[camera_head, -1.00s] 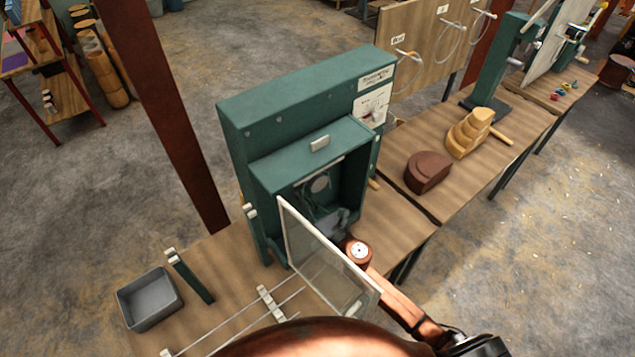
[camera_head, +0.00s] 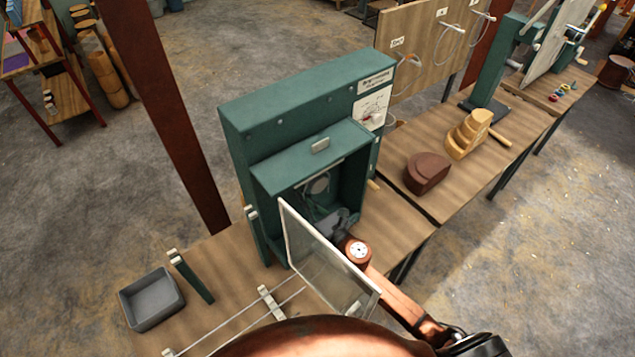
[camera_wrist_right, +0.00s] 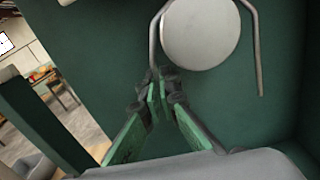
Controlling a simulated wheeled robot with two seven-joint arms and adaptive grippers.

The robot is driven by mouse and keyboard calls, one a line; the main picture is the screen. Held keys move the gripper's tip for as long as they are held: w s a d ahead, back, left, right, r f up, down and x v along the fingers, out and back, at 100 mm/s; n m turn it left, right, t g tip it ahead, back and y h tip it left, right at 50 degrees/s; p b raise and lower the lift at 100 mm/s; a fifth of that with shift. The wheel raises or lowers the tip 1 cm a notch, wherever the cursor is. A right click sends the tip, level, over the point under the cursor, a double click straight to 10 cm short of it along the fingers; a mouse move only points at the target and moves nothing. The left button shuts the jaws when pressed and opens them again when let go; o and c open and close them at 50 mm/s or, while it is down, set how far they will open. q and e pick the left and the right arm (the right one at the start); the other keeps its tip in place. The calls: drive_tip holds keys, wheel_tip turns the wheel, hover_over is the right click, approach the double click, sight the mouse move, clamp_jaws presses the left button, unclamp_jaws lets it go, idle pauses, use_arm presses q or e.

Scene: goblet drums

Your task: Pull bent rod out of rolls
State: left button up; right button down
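The bent rod (camera_wrist_right: 258,60) is a thin grey bar curved over a round pale roll (camera_wrist_right: 200,30) in the right wrist view. Its right leg hangs free; its left leg runs down to my right gripper (camera_wrist_right: 158,82). The green finger pads are nearly together around the end of that leg, and the fingers look shut on it. In the head view the right gripper reaches into the green bending machine (camera_head: 300,110); its fingertips are too small to make out there. My left gripper is not in view.
A clear guard panel (camera_head: 325,265) stands open beside my right arm. A grey bin (camera_head: 150,298), a green post (camera_head: 190,277) and straight rods on a white rest (camera_head: 270,302) are on the table at left. A brown block (camera_head: 427,172) sits on the table at right.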

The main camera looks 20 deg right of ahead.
drive_tip(key=shift+d+r, duration=0.15)
drive_tip(key=shift+r, duration=0.25)
drive_tip(key=shift+r, duration=0.1)
drive_tip(key=shift+r+p, duration=0.8)
drive_tip(key=shift+p, duration=0.1)
drive_tip(key=shift+f, duration=0.1)
drive_tip(key=shift+b+v, duration=1.1)
drive_tip(key=shift+v, duration=5.35)
drive_tip(key=s+d+r+p, duration=0.1)
drive_tip(key=s+r+p, duration=0.3)
drive_tip(key=r, duration=0.2)
drive_tip(key=shift+s+d, duration=0.25)
drive_tip(key=shift+s, duration=0.1)
